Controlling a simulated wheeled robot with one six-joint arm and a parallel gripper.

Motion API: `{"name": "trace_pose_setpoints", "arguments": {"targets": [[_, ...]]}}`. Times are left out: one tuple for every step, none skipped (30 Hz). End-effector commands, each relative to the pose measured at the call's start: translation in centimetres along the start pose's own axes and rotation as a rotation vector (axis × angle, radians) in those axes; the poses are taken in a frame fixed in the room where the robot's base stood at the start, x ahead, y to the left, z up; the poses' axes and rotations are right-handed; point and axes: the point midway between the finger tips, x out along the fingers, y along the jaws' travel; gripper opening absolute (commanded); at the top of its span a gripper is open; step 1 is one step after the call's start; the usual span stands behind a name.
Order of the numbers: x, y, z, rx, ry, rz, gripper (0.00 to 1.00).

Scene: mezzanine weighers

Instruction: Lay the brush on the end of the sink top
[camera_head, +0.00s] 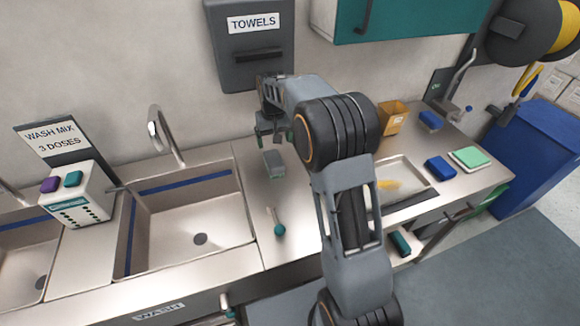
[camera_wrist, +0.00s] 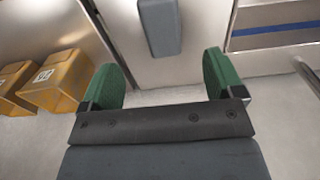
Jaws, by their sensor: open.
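My gripper (camera_head: 273,140) is open and empty over the back of the steel sink top (camera_head: 250,195). A thin item with a teal round end (camera_head: 278,222) lies nearer the front edge. I cannot tell for certain which item is the brush. The right end of the sink top (camera_head: 485,180) holds a blue block (camera_head: 440,167) and a pale green pad (camera_head: 469,158).
A sink basin (camera_head: 200,230) with a tall tap (camera_head: 165,140) lies left. A tray (camera_head: 410,175) with a yellow item lies right, partly behind my arm. An orange box (camera_head: 393,117) stands at the back. A teal item (camera_head: 400,243) sits below the front edge.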

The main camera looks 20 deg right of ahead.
Motion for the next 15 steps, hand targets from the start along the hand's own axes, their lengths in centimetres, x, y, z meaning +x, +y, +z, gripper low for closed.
{"name": "trace_pose_setpoints", "arguments": {"targets": [[-1.8,0.0,1.3,0.0,0.025,0.001,0.87],[-2.7,0.0,2.1,0.0,0.04,0.001,0.87],[-3.9,0.0,3.5,0.0,0.062,0.002,0.87],[-4.8,0.0,4.7,0.0,0.078,0.002,0.87],[-5.6,0.0,6.0,0.001,0.095,0.002,0.87],[-6.6,0.0,7.7,0.001,0.12,0.003,0.87],[-7.3,0.0,9.1,0.001,0.138,0.003,0.87],[-7.8,0.0,10.4,0.001,0.156,0.004,0.87],[-8.4,0.0,12.2,0.001,0.18,0.004,0.87],[-8.7,0.0,13.4,0.001,0.197,0.004,0.87],[-9.0,0.0,14.7,0.001,0.214,0.005,0.87],[-9.2,0.0,16.3,0.001,0.235,0.005,0.87],[-9.2,0.0,17.5,0.001,0.25,0.005,0.87],[-9.2,0.0,18.6,0.001,0.264,0.005,0.87],[-9.2,0.0,19.9,0.001,0.283,0.006,0.87]]}}
